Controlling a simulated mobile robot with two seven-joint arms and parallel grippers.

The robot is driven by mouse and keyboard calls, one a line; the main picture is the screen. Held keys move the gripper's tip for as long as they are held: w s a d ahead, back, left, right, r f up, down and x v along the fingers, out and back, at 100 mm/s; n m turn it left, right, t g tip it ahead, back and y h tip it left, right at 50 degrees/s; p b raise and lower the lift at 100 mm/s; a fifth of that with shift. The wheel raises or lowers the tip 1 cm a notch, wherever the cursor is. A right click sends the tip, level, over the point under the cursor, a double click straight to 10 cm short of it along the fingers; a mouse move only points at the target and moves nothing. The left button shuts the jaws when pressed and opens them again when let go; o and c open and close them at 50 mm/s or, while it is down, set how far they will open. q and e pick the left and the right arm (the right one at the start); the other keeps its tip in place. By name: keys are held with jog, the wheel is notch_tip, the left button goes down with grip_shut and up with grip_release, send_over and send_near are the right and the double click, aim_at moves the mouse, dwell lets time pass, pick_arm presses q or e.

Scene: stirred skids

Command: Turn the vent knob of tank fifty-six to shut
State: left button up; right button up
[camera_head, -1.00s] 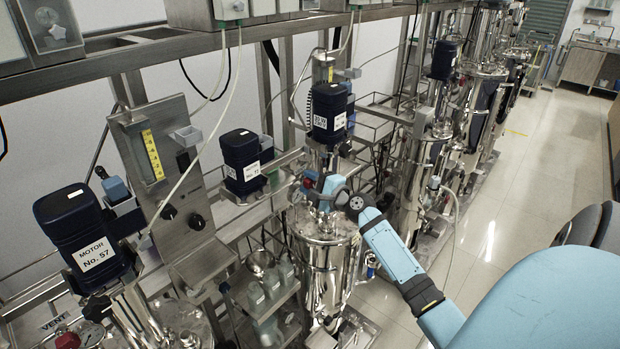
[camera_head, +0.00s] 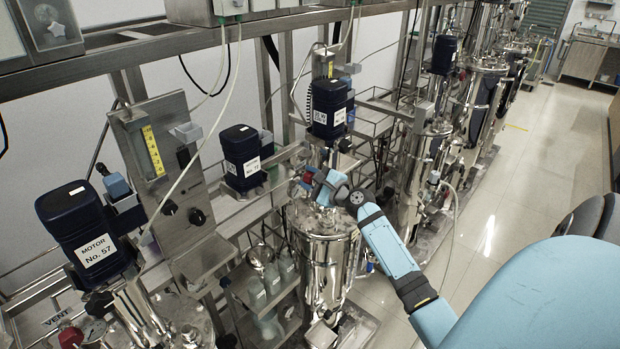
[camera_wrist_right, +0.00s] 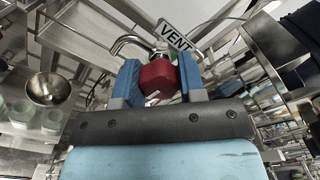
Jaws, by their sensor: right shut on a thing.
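The red vent knob (camera_head: 308,178) is on top of the middle steel tank (camera_head: 326,262), under a dark blue motor (camera_head: 330,108) whose label is too small to read surely. My right gripper (camera_head: 318,184) is at the knob, its arm coming from the lower right. In the right wrist view the red knob (camera_wrist_right: 158,78) sits between the two blue fingers of my right gripper (camera_wrist_right: 160,85), which is shut on it. A white VENT tag (camera_wrist_right: 174,37) and a bent metal pipe show just behind it. The knob's exact setting cannot be read. My left gripper is not in view.
At the left stands another tank with a motor labelled No. 57 (camera_head: 85,235), a VENT tag (camera_head: 57,320) and its own red knob (camera_head: 70,338). A steel panel with black dials (camera_head: 172,200) stands between.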

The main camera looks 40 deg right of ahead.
jog(key=o, duration=0.9)
jog(key=s+b, duration=0.1)
jog(key=s, duration=0.3)
jog(key=s+b, duration=0.1)
jog(key=s, duration=0.4)
jog(key=s+d+b, duration=0.1)
jog(key=s, duration=0.3)
jog(key=shift+s+d, duration=0.1)
jog(key=shift+s, duration=0.3)
